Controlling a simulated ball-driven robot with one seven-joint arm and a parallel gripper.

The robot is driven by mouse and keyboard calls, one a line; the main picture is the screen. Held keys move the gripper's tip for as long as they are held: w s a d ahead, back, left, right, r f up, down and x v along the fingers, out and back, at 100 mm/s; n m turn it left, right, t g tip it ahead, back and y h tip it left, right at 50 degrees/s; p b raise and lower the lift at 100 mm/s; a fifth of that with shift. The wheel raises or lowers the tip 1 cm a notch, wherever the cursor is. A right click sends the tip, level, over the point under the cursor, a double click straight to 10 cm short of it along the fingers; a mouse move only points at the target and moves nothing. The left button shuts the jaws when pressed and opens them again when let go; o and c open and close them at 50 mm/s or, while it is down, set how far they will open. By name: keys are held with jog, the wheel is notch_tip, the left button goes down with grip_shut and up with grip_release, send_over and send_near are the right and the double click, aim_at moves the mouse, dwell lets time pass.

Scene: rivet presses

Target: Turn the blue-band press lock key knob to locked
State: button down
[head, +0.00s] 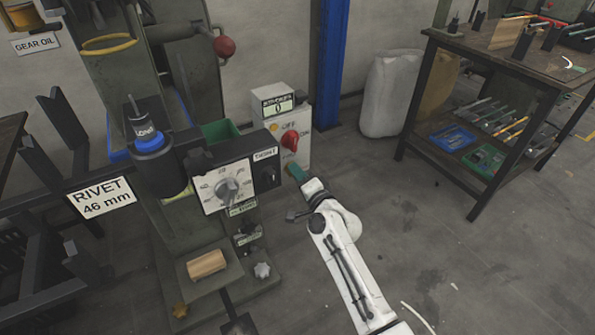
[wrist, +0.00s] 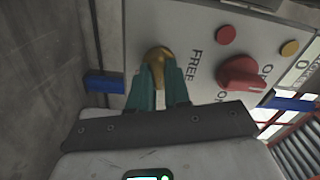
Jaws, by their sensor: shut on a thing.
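The blue-band press (head: 152,142) stands at the left in the head view, with a blue ring around its dark head. Its pale control box (head: 297,152) is on its right side. In the wrist view a brass knob (wrist: 158,54) sits on the box face, beside the printed word FREE; I take it as the lock key knob. My gripper (wrist: 160,78) has its teal fingers shut on this knob. In the head view my gripper (head: 297,173) is at the lower part of the box and hides the knob. The knob's exact angle is unclear.
A red rotary switch (wrist: 240,73) is close to the knob, with a red button (wrist: 226,34) and a yellow button (wrist: 289,48) near it. A dial panel (head: 226,188) juts out left of my gripper. The floor to the right is clear up to a workbench (head: 490,75).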

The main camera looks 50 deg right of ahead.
jog(key=shift+f+m+p, duration=0.1)
jog(key=shift+m+p, duration=0.35)
jog(key=shift+m, duration=1.35)
jog(key=c, duration=1.1)
grip_release()
jog(key=v, duration=1)
jog(key=shift+s, duration=0.4)
jog(key=shift+a, duration=0.1)
